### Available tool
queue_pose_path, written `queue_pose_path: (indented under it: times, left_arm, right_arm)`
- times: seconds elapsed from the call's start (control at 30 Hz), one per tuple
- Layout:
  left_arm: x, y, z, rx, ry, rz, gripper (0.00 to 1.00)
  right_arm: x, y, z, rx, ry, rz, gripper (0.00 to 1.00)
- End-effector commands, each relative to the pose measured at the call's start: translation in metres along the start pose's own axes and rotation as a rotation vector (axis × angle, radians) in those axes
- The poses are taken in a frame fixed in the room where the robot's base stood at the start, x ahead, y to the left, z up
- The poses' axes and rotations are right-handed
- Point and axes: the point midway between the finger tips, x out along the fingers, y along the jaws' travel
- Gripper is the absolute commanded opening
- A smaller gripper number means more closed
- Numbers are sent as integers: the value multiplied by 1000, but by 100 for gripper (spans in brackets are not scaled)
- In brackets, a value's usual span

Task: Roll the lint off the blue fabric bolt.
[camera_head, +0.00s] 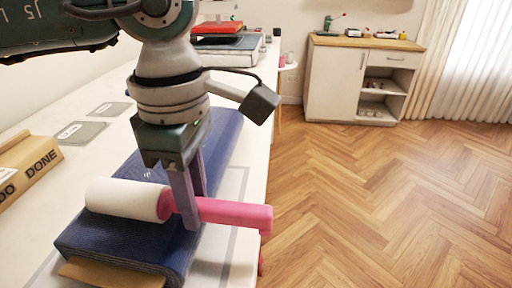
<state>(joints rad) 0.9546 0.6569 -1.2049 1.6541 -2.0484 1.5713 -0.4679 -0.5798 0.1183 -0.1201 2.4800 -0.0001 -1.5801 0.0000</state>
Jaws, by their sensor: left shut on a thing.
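The blue fabric bolt (112,238) lies lengthwise on the white table, with a brown cardboard edge showing at its near end. My left gripper (190,215) reaches down from the top left and is shut on the pink handle of a lint roller (122,199). The roller's white cylinder lies across the near part of the bolt and appears to rest on it or just above it; I cannot tell which. The pink handle points right, past the bolt's side. A few small pale specks show on the bolt near the gripper. My right gripper is not in view.
The white table (232,257) ends along its right side, with wooden floor beyond. A cabinet (362,78) stands by the back wall.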

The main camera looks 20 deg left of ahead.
Motion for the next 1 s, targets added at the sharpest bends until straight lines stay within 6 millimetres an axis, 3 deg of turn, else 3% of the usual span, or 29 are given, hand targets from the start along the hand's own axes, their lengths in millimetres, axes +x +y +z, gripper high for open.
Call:
queue_pose_path:
  times: [0.4, 0.83, 1.0]
  left_arm:
    - [6, 25, 0, -1, 0, 2, 0]
    - [4, 29, 0, 0, 1, -3, 0]
    - [7, 38, 0, -2, 2, 0, 0]
  right_arm:
    - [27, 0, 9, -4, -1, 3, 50]
    - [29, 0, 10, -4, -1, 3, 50]
    - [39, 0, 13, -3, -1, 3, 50]
